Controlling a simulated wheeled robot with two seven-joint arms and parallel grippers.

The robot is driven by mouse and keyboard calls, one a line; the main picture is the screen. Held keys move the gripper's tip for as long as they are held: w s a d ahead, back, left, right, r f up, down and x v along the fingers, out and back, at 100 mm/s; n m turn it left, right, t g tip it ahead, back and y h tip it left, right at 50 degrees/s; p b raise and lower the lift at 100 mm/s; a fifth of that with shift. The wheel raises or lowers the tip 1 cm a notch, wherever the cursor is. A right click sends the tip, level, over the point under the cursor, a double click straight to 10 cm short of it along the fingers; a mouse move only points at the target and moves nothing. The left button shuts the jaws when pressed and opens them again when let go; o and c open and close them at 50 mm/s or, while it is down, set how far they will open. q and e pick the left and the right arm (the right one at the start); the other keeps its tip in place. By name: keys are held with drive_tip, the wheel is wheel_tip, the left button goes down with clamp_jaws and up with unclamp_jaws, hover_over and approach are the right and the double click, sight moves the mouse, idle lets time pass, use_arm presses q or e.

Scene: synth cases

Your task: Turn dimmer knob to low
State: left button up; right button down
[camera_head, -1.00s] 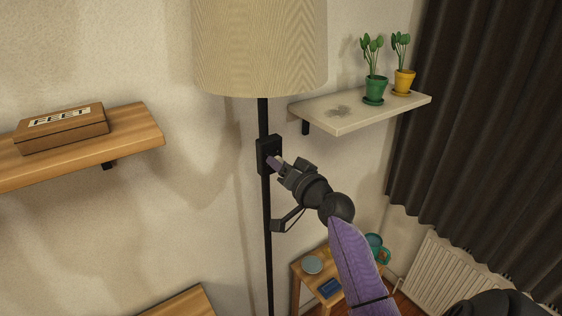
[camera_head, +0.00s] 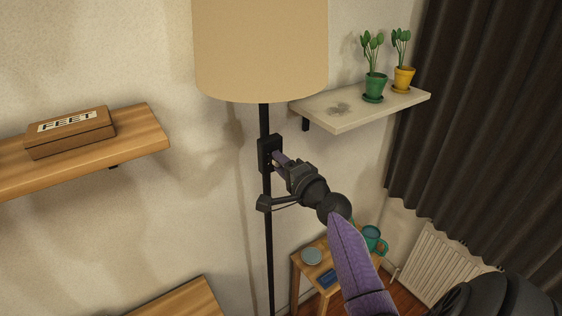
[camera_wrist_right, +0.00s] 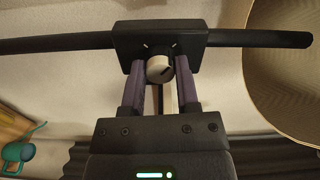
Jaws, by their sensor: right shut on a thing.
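The floor lamp has a tan shade (camera_head: 260,50) and a thin black pole (camera_head: 269,245). A black dimmer box (camera_head: 265,153) sits on the pole below the shade; it also shows in the right wrist view (camera_wrist_right: 125,42). A pale round knob (camera_wrist_right: 157,68) with a dark pointer line stands out from the box, with small white marks behind it. My right gripper (camera_head: 277,160) is at the box, its two purple fingers on either side of the knob, shut on it. The fingers partly hide the knob in the head view. My left gripper is out of view.
A wooden shelf (camera_head: 140,140) with a box marked FEET (camera_head: 72,135) is at left. A pale shelf (camera_head: 340,122) with two potted plants is at right. A small table (camera_head: 305,265) with a teal mug (camera_head: 374,238) stands below my right arm. A dark curtain (camera_head: 490,120) hangs at far right.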

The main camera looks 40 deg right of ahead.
drive_tip(key=shift+m, duration=0.6)
drive_tip(key=shift+c, duration=1.7)
unclamp_jaws()
drive_tip(key=s+a+b, duration=0.1)
drive_tip(key=s, duration=0.9)
